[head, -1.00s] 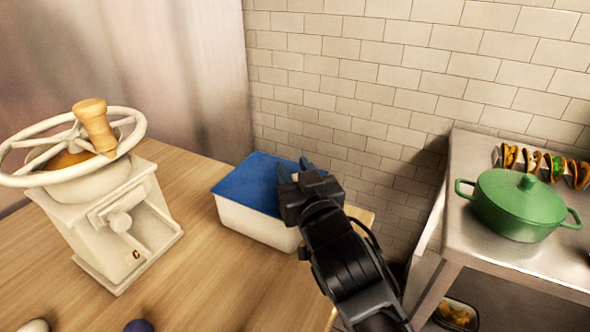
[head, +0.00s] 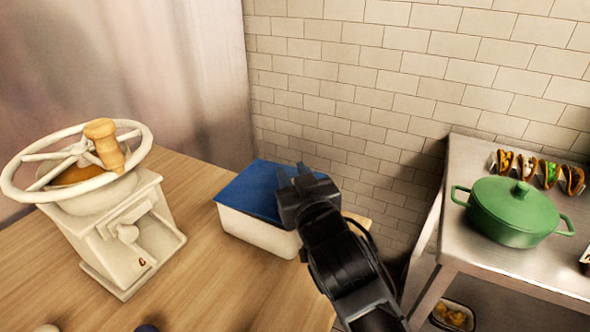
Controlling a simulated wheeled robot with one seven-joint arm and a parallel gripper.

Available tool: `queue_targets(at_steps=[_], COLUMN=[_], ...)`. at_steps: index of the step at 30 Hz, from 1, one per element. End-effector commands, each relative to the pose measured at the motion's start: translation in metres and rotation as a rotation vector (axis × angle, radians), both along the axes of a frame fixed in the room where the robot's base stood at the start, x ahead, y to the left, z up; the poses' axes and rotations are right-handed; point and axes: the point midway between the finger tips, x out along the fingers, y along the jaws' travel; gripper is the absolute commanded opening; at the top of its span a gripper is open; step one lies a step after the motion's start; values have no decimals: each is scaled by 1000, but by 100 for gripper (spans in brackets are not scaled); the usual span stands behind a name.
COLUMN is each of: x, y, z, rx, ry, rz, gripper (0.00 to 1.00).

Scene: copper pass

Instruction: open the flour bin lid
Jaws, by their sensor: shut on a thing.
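The flour bin (head: 255,232) is a white box on the wooden table, near the table's back right corner. Its blue lid (head: 250,190) lies on top and looks tilted, with the far side a little higher. My gripper (head: 290,172) is at the lid's right side, shut on the lid's edge. The gripper's body hides the right part of the lid, and the exact contact of the fingertips is hard to see.
A white grinder (head: 125,235) with a large wheel and wooden knob stands left on the wooden table (head: 215,290). A steel counter (head: 470,250) at right holds a green pot (head: 515,212) and several tacos (head: 540,170). A tiled wall (head: 350,90) stands behind.

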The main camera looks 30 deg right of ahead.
Motion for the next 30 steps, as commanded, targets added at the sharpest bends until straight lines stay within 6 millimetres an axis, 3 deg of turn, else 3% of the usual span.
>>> queue_targets(at_steps=[3,16,17,18,24,30], x=[1,2,2,2,2,1], y=[2,2,2,2,2,2], z=[9,7,7,7,7,7], rx=[-18,-32,-32,-32,-32,-32], ry=[26,44,44,44,45,45], rz=[3,2,2,2,2,2], gripper=[0,0,32,36,54,54])
